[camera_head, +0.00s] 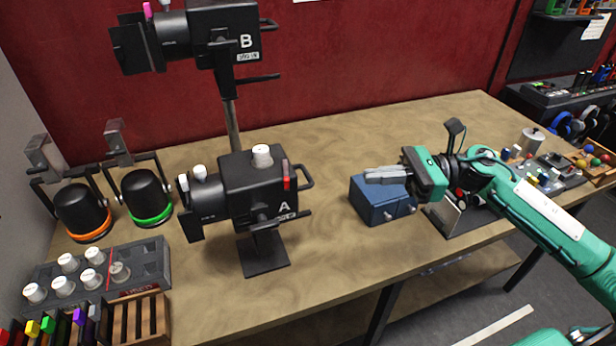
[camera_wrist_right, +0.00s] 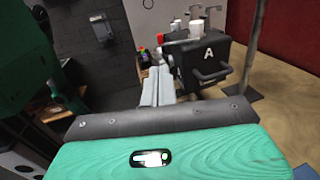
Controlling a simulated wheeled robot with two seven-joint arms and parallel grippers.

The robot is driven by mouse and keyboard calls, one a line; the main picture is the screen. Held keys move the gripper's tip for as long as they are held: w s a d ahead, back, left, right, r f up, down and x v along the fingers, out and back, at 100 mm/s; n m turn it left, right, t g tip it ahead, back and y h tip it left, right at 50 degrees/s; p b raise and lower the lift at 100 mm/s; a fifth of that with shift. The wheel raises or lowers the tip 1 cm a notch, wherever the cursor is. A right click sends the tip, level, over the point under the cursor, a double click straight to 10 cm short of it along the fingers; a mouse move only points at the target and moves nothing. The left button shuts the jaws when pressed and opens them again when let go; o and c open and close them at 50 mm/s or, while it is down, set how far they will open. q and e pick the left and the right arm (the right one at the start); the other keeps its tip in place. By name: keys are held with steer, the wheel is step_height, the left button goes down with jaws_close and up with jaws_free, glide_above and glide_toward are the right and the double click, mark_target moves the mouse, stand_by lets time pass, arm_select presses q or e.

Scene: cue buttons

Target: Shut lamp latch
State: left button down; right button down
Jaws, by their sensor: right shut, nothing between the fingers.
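Lamp A (camera_head: 240,192), a black stage lamp, stands on a flat base on the table left of centre. A small red tab (camera_head: 286,183) sits upright on its right rear, near the rear handle (camera_head: 303,177); I cannot tell whether this tab is the latch. Lamp B (camera_head: 213,45) is mounted higher on a pole behind it, with a pink tab (camera_head: 148,10) at its front. My right gripper (camera_head: 374,174) is shut and empty, above the blue box and to the right of lamp A, apart from it. The right wrist view shows its closed fingers (camera_wrist_right: 156,86) and lamp A (camera_wrist_right: 208,64) beyond. My left gripper is not in view.
A blue box (camera_head: 372,208) lies below my right gripper. Two small black lamps with orange (camera_head: 84,212) and green (camera_head: 146,196) rings stand at left, behind a knob panel (camera_head: 150,262). A control panel is at right. Table between lamp A and the blue box is clear.

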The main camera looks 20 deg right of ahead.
steer(key=p, duration=0.7)
glide_toward(286, 170)
steer(key=s+a+r, duration=0.2)
steer(key=s+a, duration=0.2)
steer(key=a, duration=0.2)
steer(key=shift+w+a+f+p, duration=0.3)
steer(key=shift+a+f, duration=0.05)
steer(key=shift+a, duration=0.35)
